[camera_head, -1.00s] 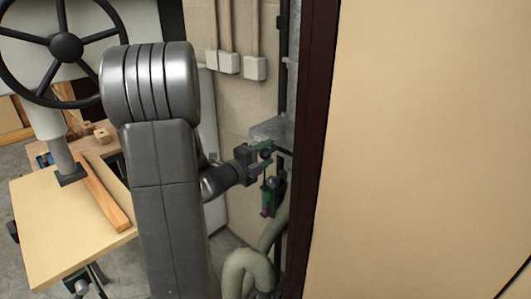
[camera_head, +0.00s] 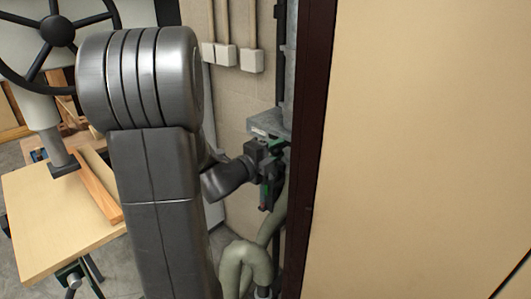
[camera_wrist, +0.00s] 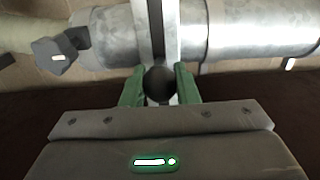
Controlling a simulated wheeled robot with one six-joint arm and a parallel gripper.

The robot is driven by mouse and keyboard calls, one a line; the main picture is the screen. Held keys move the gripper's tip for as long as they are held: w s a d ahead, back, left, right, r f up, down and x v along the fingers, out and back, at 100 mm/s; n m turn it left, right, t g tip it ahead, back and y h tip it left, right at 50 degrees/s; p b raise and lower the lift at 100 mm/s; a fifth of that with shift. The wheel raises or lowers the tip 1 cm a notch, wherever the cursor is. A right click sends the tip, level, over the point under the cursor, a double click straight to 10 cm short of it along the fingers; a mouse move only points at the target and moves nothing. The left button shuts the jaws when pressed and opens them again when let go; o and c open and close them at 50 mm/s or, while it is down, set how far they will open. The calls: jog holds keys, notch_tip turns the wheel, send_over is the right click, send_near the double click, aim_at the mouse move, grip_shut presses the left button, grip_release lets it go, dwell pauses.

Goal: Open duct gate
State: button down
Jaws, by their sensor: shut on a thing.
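The duct gate is a flat grey plate (camera_wrist: 157,28) set across a round silver duct (camera_wrist: 245,28) in the wrist view. A round black knob (camera_wrist: 159,85) sits at the gate's near end. My gripper (camera_wrist: 159,90) has green fingers on both sides of the knob and is shut on it. In the head view my gripper (camera_head: 274,150) is just below the grey gate housing (camera_head: 268,124), close to the dark post. The knob is hidden there by the gripper.
A dark red-brown frame (camera_head: 314,150) and a large tan panel (camera_head: 430,150) stand close right of the gripper. Pale bent hoses (camera_head: 245,255) hang below. A wooden bench (camera_head: 60,215) is at the left, and white wall boxes (camera_head: 251,60) are above.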

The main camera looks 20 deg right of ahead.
jog(key=s+d+b, duration=0.2)
jog(key=s, duration=0.4)
jog(key=shift+d+b, duration=0.3)
jog(key=shift+s, duration=0.1)
jog(key=c, duration=1.1)
grip_release()
jog(key=b+v, duration=0.1)
jog(key=v, duration=1.3)
jog(key=shift+d, duration=0.15)
jog(key=p+x, duration=0.1)
jog(key=x, duration=1.2)
jog(key=shift+w+d, duration=0.3)
